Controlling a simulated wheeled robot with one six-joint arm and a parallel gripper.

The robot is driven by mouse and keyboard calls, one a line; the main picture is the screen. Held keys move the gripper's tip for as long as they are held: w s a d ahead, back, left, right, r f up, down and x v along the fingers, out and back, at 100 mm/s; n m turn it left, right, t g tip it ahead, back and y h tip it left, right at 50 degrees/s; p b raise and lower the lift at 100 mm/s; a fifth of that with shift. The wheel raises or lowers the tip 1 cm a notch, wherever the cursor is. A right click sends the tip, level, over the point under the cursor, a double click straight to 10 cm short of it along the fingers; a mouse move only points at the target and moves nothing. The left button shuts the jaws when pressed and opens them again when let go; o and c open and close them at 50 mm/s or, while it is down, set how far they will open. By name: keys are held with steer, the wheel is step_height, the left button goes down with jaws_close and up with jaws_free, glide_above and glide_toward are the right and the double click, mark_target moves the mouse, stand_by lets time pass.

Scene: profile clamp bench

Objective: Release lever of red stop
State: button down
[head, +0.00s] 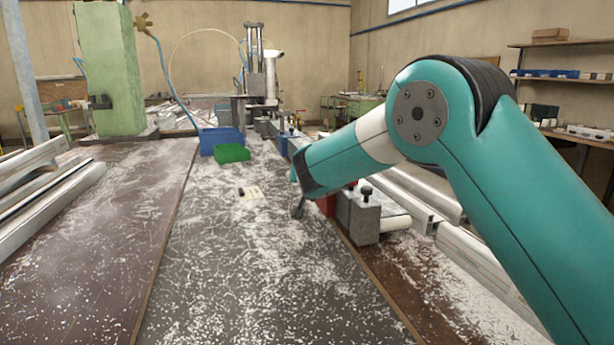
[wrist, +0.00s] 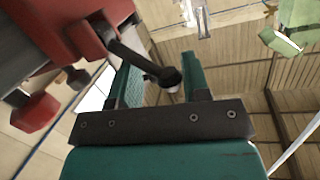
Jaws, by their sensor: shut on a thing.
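The red stop (wrist: 82,38) fills the upper left of the wrist view. Its dark lever (wrist: 128,53) slants down to the right and ends in a round black knob. My gripper (wrist: 163,80) has its two teal fingers on either side of the knob end and is shut on the lever. In the head view a small part of the red stop (head: 327,205) shows beside a grey block (head: 357,217) with a black knob. My arm covers most of the stop and the grip there.
A blue bin (head: 221,140) and a green bin (head: 232,154) stand farther back on the bench. A small pale card (head: 250,193) lies nearer. Metal profiles (head: 45,195) lie along the left.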

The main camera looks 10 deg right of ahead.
steer(key=c, duration=1.9)
jaws_free()
steer(key=shift+s+a+f, duration=0.1)
steer(key=shift+f, duration=0.4)
steer(key=o, duration=1.2)
steer(key=shift+o, duration=0.6)
steer(key=shift+r, duration=0.3)
steer(key=s+a+r+b, duration=0.1)
steer(key=s+r+b, duration=0.1)
steer(key=s, duration=1.5)
steer(key=shift+r+b, duration=0.35)
steer(key=shift+r, duration=0.3)
